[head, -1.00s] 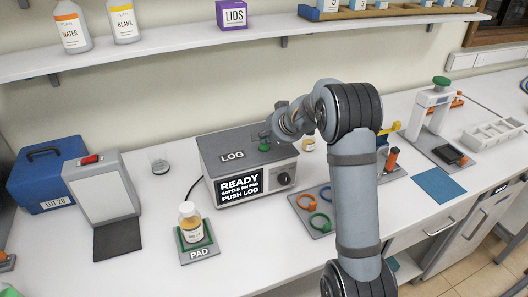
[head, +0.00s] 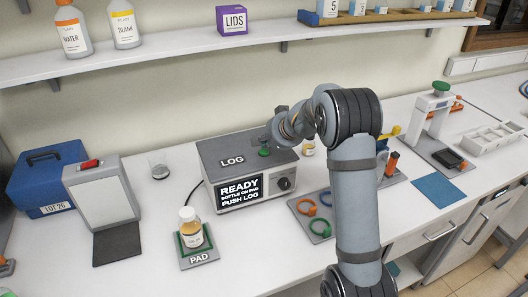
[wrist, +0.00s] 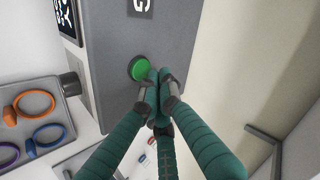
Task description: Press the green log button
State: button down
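The green log button (head: 264,152) is on the top of the grey LOG box (head: 222,152). In the wrist view the button (wrist: 138,67) shows as a round green disc. My gripper (wrist: 158,88) is shut and empty, its teal fingers drawn together, with the tips just right of the button in that view. I cannot tell whether they touch the box top. In the head view my gripper (head: 272,139) is over the button's back edge. The box's screen (head: 239,190) reads "READY, BOTTLE ON PAD, PUSH LOG". An amber-filled bottle (head: 190,231) stands upright on the pad (head: 205,258).
A tray with coloured rings (head: 303,210) lies right of the box. A small jar (head: 308,148) stands behind my arm. A shelf (head: 180,55) runs above the counter.

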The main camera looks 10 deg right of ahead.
aim_at(266, 152)
jog(key=shift+f, duration=0.1)
dwell(0.3)
jog(key=shift+f+b, duration=0.35)
jog(key=shift+b, duration=0.25)
jog(key=shift+f+b, duration=0.5)
jog(key=shift+b, duration=0.1)
dwell(0.5)
jog(key=shift+r, duration=0.1)
jog(key=shift+r+p, duration=0.7)
jog(key=shift+r, duration=0.15)
jog(key=shift+r+p, duration=2.1)
jog(key=shift+r, duration=0.35)
